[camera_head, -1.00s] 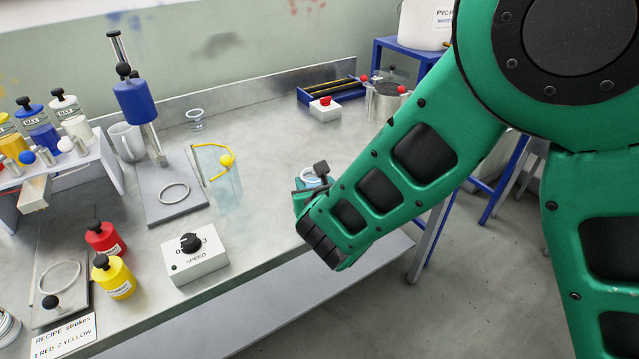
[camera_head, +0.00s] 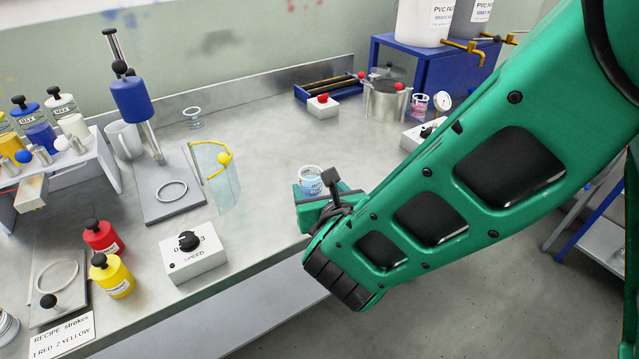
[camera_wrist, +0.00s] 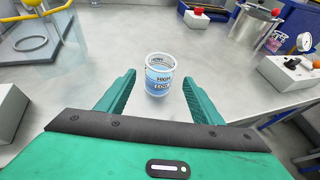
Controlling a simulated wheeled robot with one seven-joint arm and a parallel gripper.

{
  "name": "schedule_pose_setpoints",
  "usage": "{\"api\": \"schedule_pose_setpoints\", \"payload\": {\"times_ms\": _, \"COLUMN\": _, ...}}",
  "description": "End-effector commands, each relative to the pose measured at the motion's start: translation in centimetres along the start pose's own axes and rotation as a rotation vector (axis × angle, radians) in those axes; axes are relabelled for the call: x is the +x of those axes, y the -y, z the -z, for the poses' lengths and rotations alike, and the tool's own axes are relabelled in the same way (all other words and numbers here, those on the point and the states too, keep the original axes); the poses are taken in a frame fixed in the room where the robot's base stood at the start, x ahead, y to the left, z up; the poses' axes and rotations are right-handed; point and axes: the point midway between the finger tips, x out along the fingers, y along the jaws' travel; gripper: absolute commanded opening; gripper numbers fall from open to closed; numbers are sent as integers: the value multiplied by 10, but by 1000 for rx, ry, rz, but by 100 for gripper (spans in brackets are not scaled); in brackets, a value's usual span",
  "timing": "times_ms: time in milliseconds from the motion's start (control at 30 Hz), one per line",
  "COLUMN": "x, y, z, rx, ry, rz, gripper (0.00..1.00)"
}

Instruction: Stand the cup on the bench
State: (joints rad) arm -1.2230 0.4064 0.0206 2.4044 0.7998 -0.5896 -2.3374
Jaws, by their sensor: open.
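A clear cup with blue liquid and dark printed lettering (camera_wrist: 160,80) stands upright on the bench (camera_wrist: 100,68) in the wrist view. It also shows in the head view (camera_head: 311,178), near the bench's front edge. My gripper (camera_wrist: 159,92) is open, with one finger on each side of the cup. Clear gaps show between both fingers and the cup wall, so it appears untouched. In the head view my gripper (camera_head: 322,200) is at the bench edge and hides the cup's lower part.
A clear curved shield with a yellow rim (camera_head: 222,175) stands left of the cup. A white speed box (camera_head: 193,252) is at front left. At right are a metal pot (camera_head: 385,101), a pink-filled cup (camera_head: 420,103) and a gauge box (camera_head: 424,134). Bench behind the cup is clear.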

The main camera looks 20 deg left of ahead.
Motion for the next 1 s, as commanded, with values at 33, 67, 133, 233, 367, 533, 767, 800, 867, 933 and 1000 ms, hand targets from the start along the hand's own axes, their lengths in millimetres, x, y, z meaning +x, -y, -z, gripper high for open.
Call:
{"api": "schedule_pose_setpoints", "payload": {"times_ms": 33, "x": -11, "y": -1, "z": 0, "rx": -1, "ry": 0, "rz": -3, "gripper": 60}}
{"api": "schedule_pose_setpoints", "payload": {"times_ms": 67, "x": -16, "y": -1, "z": 0, "rx": -1, "ry": 1, "rz": -4, "gripper": 60}}
{"api": "schedule_pose_setpoints", "payload": {"times_ms": 133, "x": -26, "y": -1, "z": 0, "rx": -1, "ry": 0, "rz": -3, "gripper": 60}}
{"api": "schedule_pose_setpoints", "payload": {"times_ms": 233, "x": -38, "y": -1, "z": 0, "rx": -2, "ry": -1, "rz": -2, "gripper": 60}}
{"api": "schedule_pose_setpoints", "payload": {"times_ms": 367, "x": -46, "y": 0, "z": 0, "rx": 0, "ry": 0, "rz": -1, "gripper": 60}}
{"api": "schedule_pose_setpoints", "payload": {"times_ms": 533, "x": -48, "y": 0, "z": 0, "rx": 0, "ry": 0, "rz": 1, "gripper": 60}}
{"api": "schedule_pose_setpoints", "payload": {"times_ms": 767, "x": -45, "y": 23, "z": -2, "rx": 71, "ry": -13, "rz": 47, "gripper": 60}}
{"api": "schedule_pose_setpoints", "payload": {"times_ms": 800, "x": -44, "y": 39, "z": -4, "rx": 124, "ry": -23, "rz": 82, "gripper": 60}}
{"api": "schedule_pose_setpoints", "payload": {"times_ms": 867, "x": -44, "y": 73, "z": -5, "rx": 237, "ry": -39, "rz": 153, "gripper": 60}}
{"api": "schedule_pose_setpoints", "payload": {"times_ms": 933, "x": -48, "y": 121, "z": -5, "rx": 410, "ry": -57, "rz": 261, "gripper": 60}}
{"api": "schedule_pose_setpoints", "payload": {"times_ms": 1000, "x": -58, "y": 173, "z": -1, "rx": 609, "ry": -66, "rz": 381, "gripper": 60}}
